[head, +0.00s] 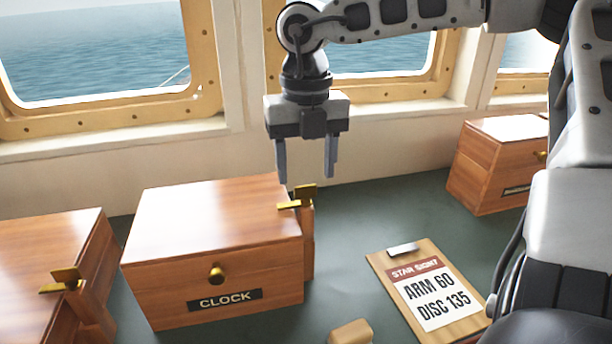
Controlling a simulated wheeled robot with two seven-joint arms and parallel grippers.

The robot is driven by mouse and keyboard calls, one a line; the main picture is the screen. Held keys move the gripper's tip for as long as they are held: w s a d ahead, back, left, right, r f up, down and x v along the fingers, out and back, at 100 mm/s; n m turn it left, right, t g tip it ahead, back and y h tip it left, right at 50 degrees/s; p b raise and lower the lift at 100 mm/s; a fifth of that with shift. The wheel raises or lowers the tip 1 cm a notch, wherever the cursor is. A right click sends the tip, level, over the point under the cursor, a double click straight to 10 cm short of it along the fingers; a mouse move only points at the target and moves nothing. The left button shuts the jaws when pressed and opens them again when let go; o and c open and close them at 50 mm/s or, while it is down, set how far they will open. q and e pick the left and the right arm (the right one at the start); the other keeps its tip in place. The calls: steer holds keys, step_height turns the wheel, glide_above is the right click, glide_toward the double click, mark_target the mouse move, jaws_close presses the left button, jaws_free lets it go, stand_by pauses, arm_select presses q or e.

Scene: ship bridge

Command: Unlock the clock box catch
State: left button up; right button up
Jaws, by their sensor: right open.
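The clock box (212,250) is a wooden box with a black CLOCK label and a round brass knob on its front, left of centre. Its lid looks closed. Its brass catch (298,199) sits on top of a wooden post at the box's right side. My right gripper (306,172) points down, open and empty, above and behind the catch and apart from it. My left gripper is not in view.
Another wooden box (50,262) with a brass catch stands at the left. A third box (500,150) is at the back right. A clipboard (430,292) reading ARM 60, DISC 135 lies right of the clock box. A small wooden block (351,332) is at the front edge. Green counter between is clear.

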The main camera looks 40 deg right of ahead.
mark_target(305, 186)
steer(key=shift+f, duration=1.55)
steer(key=c, duration=1)
